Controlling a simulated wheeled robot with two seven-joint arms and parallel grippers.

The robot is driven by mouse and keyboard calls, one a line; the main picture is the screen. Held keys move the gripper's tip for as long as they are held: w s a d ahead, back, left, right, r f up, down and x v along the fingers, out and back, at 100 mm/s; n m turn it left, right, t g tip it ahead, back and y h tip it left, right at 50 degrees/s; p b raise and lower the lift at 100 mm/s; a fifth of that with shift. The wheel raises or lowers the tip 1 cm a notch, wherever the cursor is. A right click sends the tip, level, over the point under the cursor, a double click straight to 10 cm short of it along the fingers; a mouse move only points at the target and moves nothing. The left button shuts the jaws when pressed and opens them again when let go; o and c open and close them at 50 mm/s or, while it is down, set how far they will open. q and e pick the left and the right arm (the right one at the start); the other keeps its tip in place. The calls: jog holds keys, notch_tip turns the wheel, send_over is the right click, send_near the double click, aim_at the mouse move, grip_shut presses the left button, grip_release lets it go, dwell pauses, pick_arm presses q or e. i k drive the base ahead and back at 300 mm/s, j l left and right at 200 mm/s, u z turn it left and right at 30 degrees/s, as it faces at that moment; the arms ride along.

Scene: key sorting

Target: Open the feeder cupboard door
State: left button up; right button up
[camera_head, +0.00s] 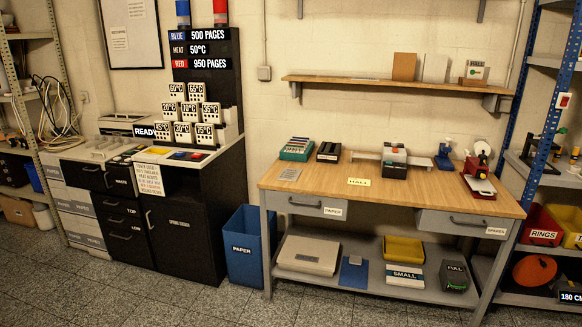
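A black cupboard (203,245) stands left of the workbench, under a sloped panel with coloured buttons. Its front door looks shut, with a curved silver handle (150,219) near its upper left edge. A small label on the door (180,225) is hard to read and may name a feeder. Neither of my grippers is in view.
Left of the cupboard are black drawers (118,208) marked WASTE, TOP and LOW. A blue PAPER bin (245,246) stands at its right, beside the wooden workbench (330,185). Speckled floor (150,295) in front of the cupboard is clear.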

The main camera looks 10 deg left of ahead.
aim_at(179, 235)
jog(key=i+u, duration=0.45)
jog(key=i, duration=0.15)
jog(key=i+l+u, duration=0.2)
jog(key=i+u, duration=0.3)
jog(key=i, duration=0.15)
jog(key=i+u, duration=0.35)
jog(key=i+l+z, duration=0.1)
jog(key=i+l, duration=0.55)
jog(key=i, duration=0.15)
jog(key=i+j+z, duration=0.15)
jog(key=i+j, duration=0.75)
jog(key=i, duration=0.15)
